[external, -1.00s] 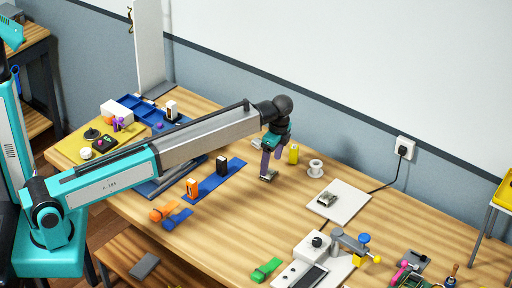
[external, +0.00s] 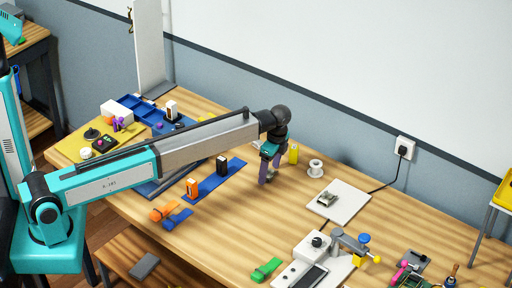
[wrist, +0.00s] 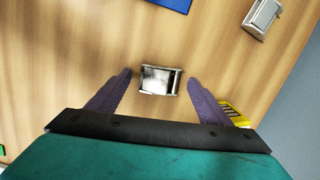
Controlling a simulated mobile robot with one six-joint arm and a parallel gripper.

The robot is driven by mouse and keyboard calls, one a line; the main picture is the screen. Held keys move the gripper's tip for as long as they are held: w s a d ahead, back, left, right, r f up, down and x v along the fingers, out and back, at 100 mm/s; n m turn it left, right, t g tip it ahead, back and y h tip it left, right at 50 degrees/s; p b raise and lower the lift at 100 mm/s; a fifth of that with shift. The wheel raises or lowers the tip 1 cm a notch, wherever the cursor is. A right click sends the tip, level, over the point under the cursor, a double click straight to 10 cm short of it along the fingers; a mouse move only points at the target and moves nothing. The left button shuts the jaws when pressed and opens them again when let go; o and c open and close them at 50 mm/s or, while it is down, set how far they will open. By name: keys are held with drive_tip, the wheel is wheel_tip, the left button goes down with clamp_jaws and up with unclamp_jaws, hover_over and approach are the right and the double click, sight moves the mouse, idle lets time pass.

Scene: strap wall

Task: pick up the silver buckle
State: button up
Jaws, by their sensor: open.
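A silver buckle (wrist: 158,80), a small metal frame with a slot at one end, lies on the wooden table. In the wrist view it sits between the two purple fingers of my gripper (wrist: 160,76), with a gap on each side. The gripper is open and empty. In the external view my gripper (external: 268,180) points down close to the tabletop, and its fingers largely hide the buckle. A second silver metal piece (wrist: 262,15) lies at the upper right of the wrist view, apart from the gripper.
A yellow item (external: 294,154) and a white spool (external: 315,168) stand behind and right of the gripper. A white board (external: 345,204) with a metal piece lies further right. A blue strap (external: 215,182) lies left. The table in front of the gripper is clear.

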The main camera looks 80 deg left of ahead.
sight(270, 171)
drive_tip(key=c, duration=1.2)
drive_tip(key=shift+r, duration=0.2)
drive_tip(key=shift+r+b, duration=0.95)
drive_tip(key=shift+r, duration=0.55)
drive_tip(key=s+d+b, duration=0.1)
drive_tip(key=s+d, duration=0.1)
drive_tip(key=s, duration=0.2)
drive_tip(key=s+d+r+b, duration=0.1)
drive_tip(key=s+d, duration=0.1)
drive_tip(key=s, duration=0.3)
drive_tip(key=s+d+b, duration=0.2)
drive_tip(key=s, duration=0.3)
drive_tip(key=shift+s+d+r, duration=0.25)
drive_tip(key=shift+d+r, duration=0.05)
drive_tip(key=shift+d, duration=0.05)
drive_tip(key=shift+d, duration=0.1)
